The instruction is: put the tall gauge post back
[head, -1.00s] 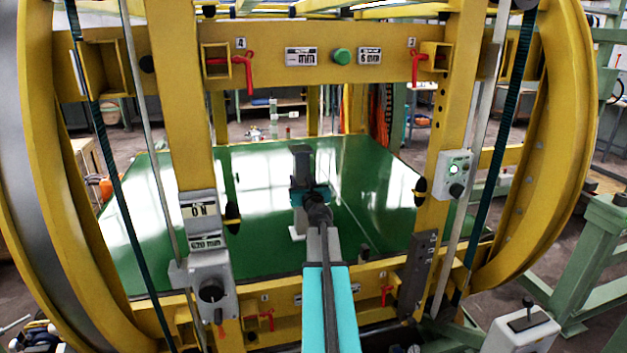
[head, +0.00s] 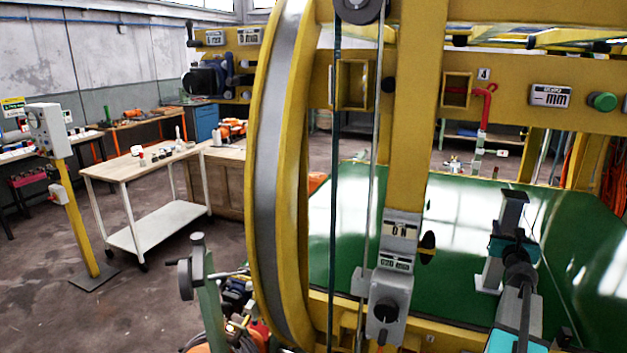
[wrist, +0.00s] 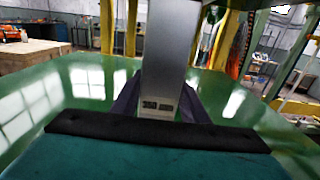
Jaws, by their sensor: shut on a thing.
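The tall gauge post is a grey upright block with a small label near its lower end, reading about 350, in the wrist view (wrist: 170,60). My gripper (wrist: 158,105) is shut on it, with a dark finger on each side. In the head view my gripper (head: 512,240) is inside the yellow frame, over the green bed (head: 400,240). The post's pale lower part and foot (head: 489,280) show beside it there. My gripper and arm hide part of the post. I cannot tell whether its foot touches the bed.
The yellow ring and frame (head: 262,190) stand between me and the bed, with a control box (head: 388,305) on the left upright. A wooden-topped trolley (head: 145,160) with small items stands at left. A yellow pedestal (head: 75,220) is further left. Floor in front of the trolley is clear.

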